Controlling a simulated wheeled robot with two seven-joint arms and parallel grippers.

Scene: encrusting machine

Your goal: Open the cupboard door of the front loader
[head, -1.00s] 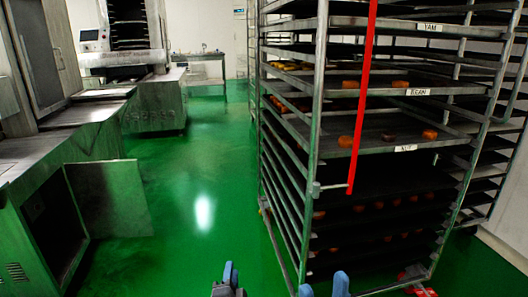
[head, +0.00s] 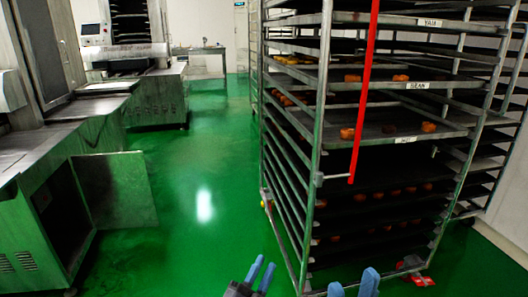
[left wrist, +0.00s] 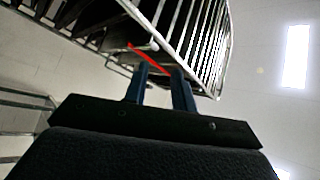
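A grey metal machine (head: 32,240) stands at the left of the head view, with an open cupboard compartment low in its side. Its cupboard door (head: 122,190) is swung out, standing away from the dark opening (head: 64,215). No gripper touches the door. My left gripper (head: 261,264) is at the bottom middle, well to the right of the door. In the left wrist view it (left wrist: 159,72) points up toward a rack, its two blue fingers apart with nothing between them. My right gripper (head: 353,280) is at the bottom edge, fingers apart and empty.
A tall tray rack (head: 318,150) with a red upright bar (head: 364,90) stands close on the right. Another machine (head: 155,98) and a table (head: 198,50) are farther back. Green floor (head: 190,185) is clear between machine and rack.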

